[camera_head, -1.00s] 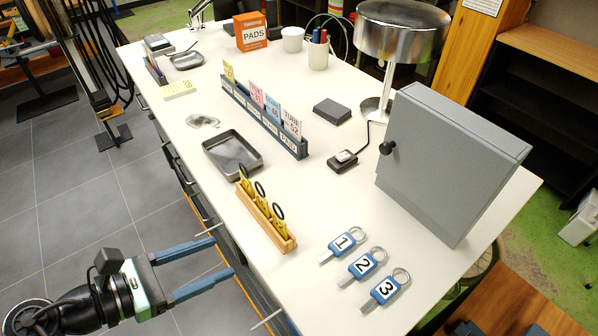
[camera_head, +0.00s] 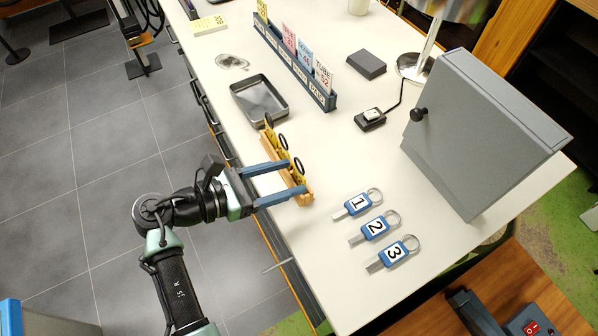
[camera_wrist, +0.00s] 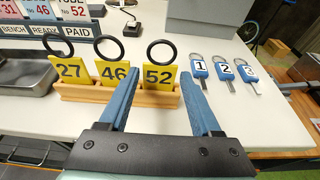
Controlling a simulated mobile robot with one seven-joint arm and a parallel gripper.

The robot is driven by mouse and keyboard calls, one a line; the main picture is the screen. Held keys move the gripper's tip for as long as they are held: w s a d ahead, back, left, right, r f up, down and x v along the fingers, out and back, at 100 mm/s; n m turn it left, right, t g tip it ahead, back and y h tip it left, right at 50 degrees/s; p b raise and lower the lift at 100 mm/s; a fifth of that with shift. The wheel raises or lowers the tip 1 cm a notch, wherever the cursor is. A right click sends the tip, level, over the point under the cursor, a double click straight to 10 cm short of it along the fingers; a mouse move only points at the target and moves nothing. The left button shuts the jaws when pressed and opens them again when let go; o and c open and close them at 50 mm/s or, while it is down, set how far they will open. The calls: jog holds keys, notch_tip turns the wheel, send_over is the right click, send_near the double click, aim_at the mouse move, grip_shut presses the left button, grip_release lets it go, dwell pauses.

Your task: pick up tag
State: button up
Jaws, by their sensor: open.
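Three yellow tags with black rings stand in a wooden rack (camera_head: 305,199) near the table's left edge. In the wrist view they read 27 (camera_wrist: 73,71), 46 (camera_wrist: 112,72) and 52 (camera_wrist: 159,76), left to right. My gripper (camera_head: 298,175) is open at the near end of the rack. In the wrist view tag 52 shows between the two blue fingertips, and the left finger partly covers tag 46. I cannot tell how far the fingertips are from tag 52. In the head view the fingers hide part of the tags.
Blue key fobs 1 (camera_head: 357,204), 2 (camera_head: 375,227) and 3 (camera_head: 393,251) lie right of the rack. A grey tray (camera_head: 283,117) lies behind it. A card holder (camera_head: 319,97), a small black device (camera_head: 369,120) and a grey cabinet (camera_head: 480,130) stand farther back.

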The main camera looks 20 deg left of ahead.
aim_at(298, 173)
jog(key=x, duration=0.3)
jog(key=shift+w+d+r+p, duration=0.1)
jog(key=shift+w+d+p, duration=0.1)
jog(key=shift+p, duration=0.15)
jog(key=shift+a, duration=0.1)
jog(key=shift+c, duration=0.2)
jog(key=c, duration=0.9)
jog(key=shift+r, duration=0.1)
notch_tip(298, 173, up, 10)
jog(key=shift+f+b, duration=0.1)
jog(key=shift+b, duration=0.6)
